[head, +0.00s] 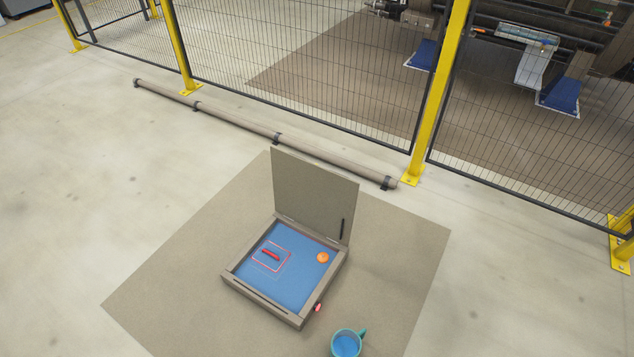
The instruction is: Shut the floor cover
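The floor cover (312,192) is a flat grey-brown lid with a black handle (342,229) near its right edge. It stands raised, close to upright, along the back edge of a low floor box (268,307). The box is open and shows a blue inside (287,279). A red bar-like piece (270,255) lies inside a red-outlined rectangle there, and an orange round thing (322,257) lies at the right. Neither of my grippers shows in the head view.
The box is on a brown mat (170,285). A teal mug (346,343) with blue contents stands near the front, and a small red knob (318,307) is at the box's right side. A pipe (240,124) and a yellow-posted mesh fence (440,90) lie behind. The floor at left is clear.

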